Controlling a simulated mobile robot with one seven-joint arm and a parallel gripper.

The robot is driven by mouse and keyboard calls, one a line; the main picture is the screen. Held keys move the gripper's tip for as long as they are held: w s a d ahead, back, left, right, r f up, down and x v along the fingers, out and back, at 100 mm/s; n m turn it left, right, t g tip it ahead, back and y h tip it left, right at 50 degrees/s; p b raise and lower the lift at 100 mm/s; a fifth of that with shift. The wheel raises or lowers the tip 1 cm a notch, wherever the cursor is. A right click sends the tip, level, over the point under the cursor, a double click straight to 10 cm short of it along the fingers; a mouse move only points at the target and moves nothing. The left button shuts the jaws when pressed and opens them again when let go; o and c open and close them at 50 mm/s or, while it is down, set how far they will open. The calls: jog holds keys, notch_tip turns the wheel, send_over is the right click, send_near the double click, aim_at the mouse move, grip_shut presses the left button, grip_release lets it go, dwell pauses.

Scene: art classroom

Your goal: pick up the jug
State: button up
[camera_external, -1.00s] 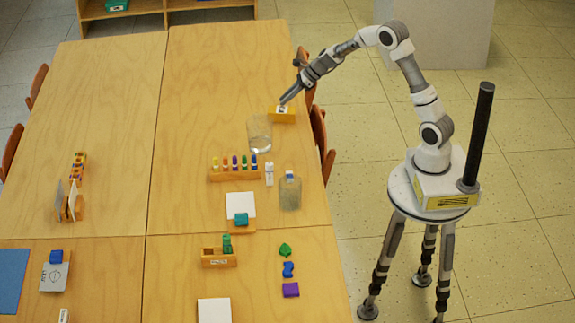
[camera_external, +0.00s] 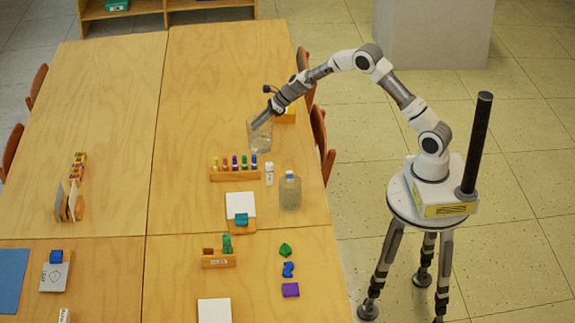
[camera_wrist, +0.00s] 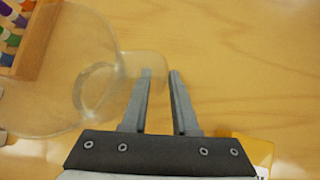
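The jug is a clear glass vessel (camera_external: 261,141) standing on the wooden table near its right side. In the wrist view the jug (camera_wrist: 70,45) fills the upper left, with its clear handle reaching right toward the fingers. My gripper (camera_external: 255,126) is at the jug in the external view, coming from the upper right. In the wrist view my gripper (camera_wrist: 161,73) is open, with a narrow gap between the fingers. The handle's outer end overlaps the left fingertip; whether they touch I cannot tell.
A wooden rack of coloured bottles (camera_external: 235,174) stands just below the jug, with a small white bottle (camera_external: 269,174) and a clear blue-topped container (camera_external: 290,195) nearby. A yellow box (camera_external: 286,116) is close on the upper right. The table left of the jug is clear.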

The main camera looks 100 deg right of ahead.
jog(key=shift+w+f, duration=0.15)
jog(key=shift+w, duration=0.05)
grip_shut()
dwell(1.3)
